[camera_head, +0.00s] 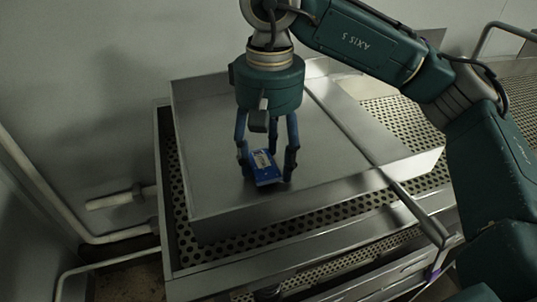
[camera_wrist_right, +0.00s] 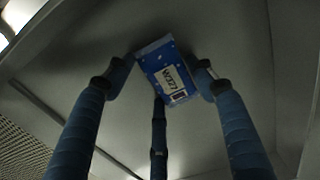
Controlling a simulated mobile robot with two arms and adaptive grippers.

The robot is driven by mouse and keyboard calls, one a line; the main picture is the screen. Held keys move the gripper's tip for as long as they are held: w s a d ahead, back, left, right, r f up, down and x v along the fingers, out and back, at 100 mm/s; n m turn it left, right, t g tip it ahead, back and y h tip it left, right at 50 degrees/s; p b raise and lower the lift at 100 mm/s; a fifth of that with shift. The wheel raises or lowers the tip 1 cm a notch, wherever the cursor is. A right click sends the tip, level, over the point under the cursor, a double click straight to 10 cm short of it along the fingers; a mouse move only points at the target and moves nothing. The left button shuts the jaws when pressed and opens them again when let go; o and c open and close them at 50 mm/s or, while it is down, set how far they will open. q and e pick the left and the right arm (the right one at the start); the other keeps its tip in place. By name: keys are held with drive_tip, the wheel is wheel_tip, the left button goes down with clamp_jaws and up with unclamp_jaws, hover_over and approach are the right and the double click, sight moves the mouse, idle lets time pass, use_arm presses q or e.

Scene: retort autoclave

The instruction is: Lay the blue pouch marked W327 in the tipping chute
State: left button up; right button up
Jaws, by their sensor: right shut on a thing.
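My right gripper (camera_head: 267,171) comes down from above and is shut on a blue pouch (camera_head: 262,163) with a white label. The label reads W327 in the right wrist view, where the pouch (camera_wrist_right: 168,78) sits between the fingertips. A third finger shows below it there. The pouch is over the broad, smooth metal tray that looks like the tipping chute (camera_head: 215,165). I cannot tell whether the pouch touches its floor. My left gripper is not in view.
Pale pipes (camera_head: 110,200) run along the left wall. The chute floor around the pouch is bare.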

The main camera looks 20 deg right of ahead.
sight(268, 162)
drive_tip(key=shift+s+f, duration=0.1)
drive_tip(key=shift+f, duration=0.05)
drive_tip(key=o, duration=0.9)
drive_tip(key=shift+a, duration=0.1)
drive_tip(key=shift+o, duration=1.1)
wheel_tip(268, 162, up, 12)
drive_tip(key=shift+r+b, duration=0.25)
drive_tip(key=shift+b, duration=0.15)
